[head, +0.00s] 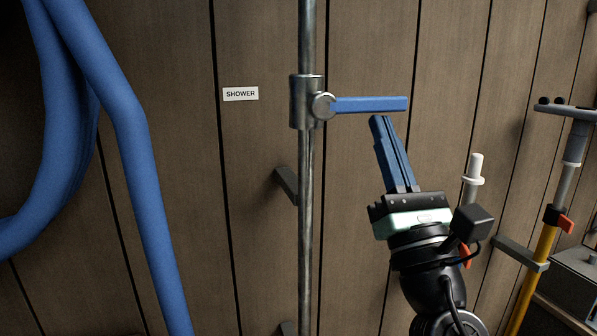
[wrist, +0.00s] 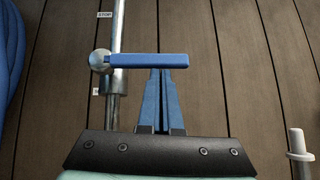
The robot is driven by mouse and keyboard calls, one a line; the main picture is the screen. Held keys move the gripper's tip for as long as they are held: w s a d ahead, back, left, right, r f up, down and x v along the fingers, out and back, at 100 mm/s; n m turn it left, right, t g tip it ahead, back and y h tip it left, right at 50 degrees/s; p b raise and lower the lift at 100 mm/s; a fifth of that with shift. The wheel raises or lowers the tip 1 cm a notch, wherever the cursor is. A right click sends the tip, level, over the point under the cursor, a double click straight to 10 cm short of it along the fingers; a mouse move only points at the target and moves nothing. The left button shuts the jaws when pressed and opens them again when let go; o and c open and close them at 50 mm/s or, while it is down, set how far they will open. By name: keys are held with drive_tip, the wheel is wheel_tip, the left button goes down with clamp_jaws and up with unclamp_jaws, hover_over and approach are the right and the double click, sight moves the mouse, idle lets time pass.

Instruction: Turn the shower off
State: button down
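The shower valve (head: 306,102) is a metal body on a vertical pipe. Its blue lever handle (head: 370,104) points right and lies horizontal. A white label reading SHOWER (head: 240,93) is on the wall to its left. My gripper (head: 380,119) has blue fingers held together, with nothing seen between them. The fingertips are just below the lever's outer half in the head view. In the wrist view the lever (wrist: 147,61) crosses just above the fingertips (wrist: 160,72); whether they touch it, I cannot tell.
A thick blue hose (head: 135,130) hangs at the left. The metal pipe (head: 305,230) has brackets to the wood-panel wall. At the right stand a white-topped post (head: 475,168) and a yellow pole (head: 533,270).

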drive_tip(key=w+f+b+v, duration=0.2)
drive_tip(key=b+v, duration=0.5)
drive_tip(key=v, duration=0.6)
drive_tip(key=shift+w+d+r, duration=0.1)
drive_tip(key=shift+d+r, duration=0.05)
